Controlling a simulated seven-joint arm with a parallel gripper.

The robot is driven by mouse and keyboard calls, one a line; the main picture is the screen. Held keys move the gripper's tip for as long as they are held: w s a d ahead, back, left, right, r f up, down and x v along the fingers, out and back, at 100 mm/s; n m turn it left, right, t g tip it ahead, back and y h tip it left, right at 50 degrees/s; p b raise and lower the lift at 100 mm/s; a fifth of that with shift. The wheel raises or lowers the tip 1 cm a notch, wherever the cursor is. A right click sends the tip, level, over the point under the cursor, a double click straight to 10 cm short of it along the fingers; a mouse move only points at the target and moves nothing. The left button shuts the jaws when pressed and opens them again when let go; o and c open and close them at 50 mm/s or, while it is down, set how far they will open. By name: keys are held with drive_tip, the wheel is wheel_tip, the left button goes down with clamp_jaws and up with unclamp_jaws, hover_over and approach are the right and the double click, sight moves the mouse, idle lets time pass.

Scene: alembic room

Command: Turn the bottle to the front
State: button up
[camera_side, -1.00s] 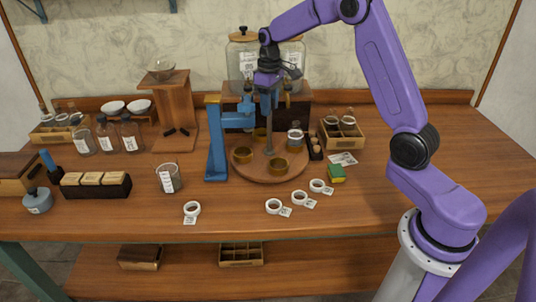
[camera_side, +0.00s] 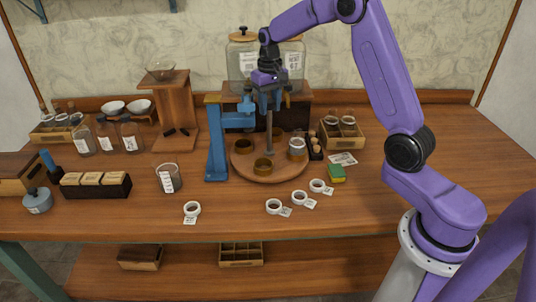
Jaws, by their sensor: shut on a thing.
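A round wooden turntable (camera_side: 283,174) stands on the table with a grey upright post (camera_side: 269,130) at its middle. Brass cups sit around it, one at the front (camera_side: 263,165) and one at the left (camera_side: 243,147). A small clear bottle with a pale label (camera_side: 297,146) stands in a holder on the right side of the turntable. My gripper (camera_side: 268,82) points down at the top of the post and is shut on it; the fingertips are small and partly hidden.
A blue stand (camera_side: 215,140) rises close to the turntable's left edge. White tape rolls (camera_side: 274,206) lie in front. Large glass jars (camera_side: 242,60) stand behind.

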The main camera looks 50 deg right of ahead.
drive_tip(key=m, duration=0.6)
drive_tip(key=o, duration=1.5)
drive_tip(key=shift+w+a, duration=0.1)
drive_tip(key=shift+a, duration=0.15)
drive_tip(key=shift+c, duration=0.5)
